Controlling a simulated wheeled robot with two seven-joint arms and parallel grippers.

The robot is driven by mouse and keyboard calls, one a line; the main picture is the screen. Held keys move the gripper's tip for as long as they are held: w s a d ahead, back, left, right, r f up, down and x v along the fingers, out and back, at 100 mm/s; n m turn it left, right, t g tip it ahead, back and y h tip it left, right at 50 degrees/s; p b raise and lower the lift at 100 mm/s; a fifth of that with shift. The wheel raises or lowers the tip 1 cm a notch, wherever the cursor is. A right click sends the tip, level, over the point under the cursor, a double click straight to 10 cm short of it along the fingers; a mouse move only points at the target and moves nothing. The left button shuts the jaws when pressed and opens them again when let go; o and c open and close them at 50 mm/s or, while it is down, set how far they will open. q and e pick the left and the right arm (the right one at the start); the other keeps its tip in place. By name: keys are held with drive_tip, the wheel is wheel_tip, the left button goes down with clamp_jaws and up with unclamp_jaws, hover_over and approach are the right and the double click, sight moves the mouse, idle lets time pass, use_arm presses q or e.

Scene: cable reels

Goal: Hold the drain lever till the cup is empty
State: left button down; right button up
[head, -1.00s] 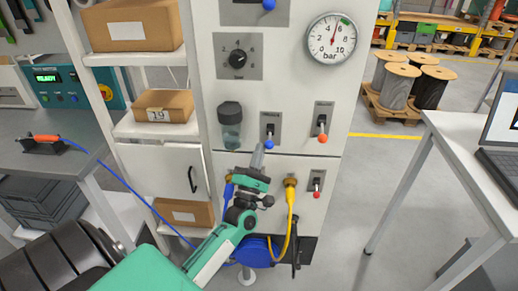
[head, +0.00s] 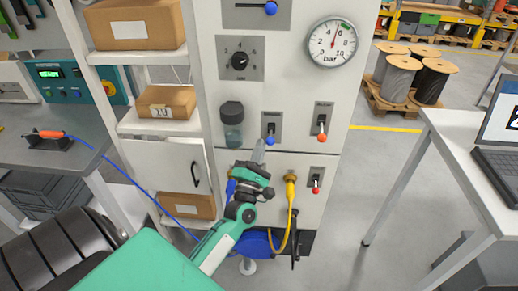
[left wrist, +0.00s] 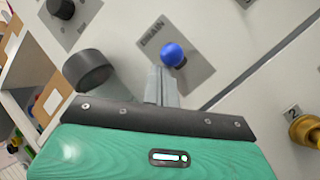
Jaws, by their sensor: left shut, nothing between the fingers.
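The drain lever (head: 270,140) has a blue knob and sits on a grey plate on the white panel. In the left wrist view the blue knob (left wrist: 174,54) shows beside the word DRAIN, just beyond my fingertips. The cup (head: 232,132), dark-topped with a see-through lower part, is left of the lever; how much liquid it holds I cannot tell. Its dark top also shows in the left wrist view (left wrist: 86,70). My left gripper (head: 259,150) is shut and empty, just below and left of the knob; whether it touches the knob I cannot tell. My right gripper is out of view.
An orange-knobbed lever (head: 322,136) and a red-knobbed lever (head: 316,190) are to the right. A yellow hose (head: 291,205) hangs below. A pressure gauge (head: 332,43) is above. Shelves with cardboard boxes (head: 166,102) stand left, a table with a laptop (head: 492,128) right.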

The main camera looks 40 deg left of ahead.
use_arm(q)
drive_tip(key=shift+d+r, duration=0.1)
drive_tip(key=shift+r, duration=1)
drive_tip(key=shift+s+d, duration=0.1)
idle(1.2)
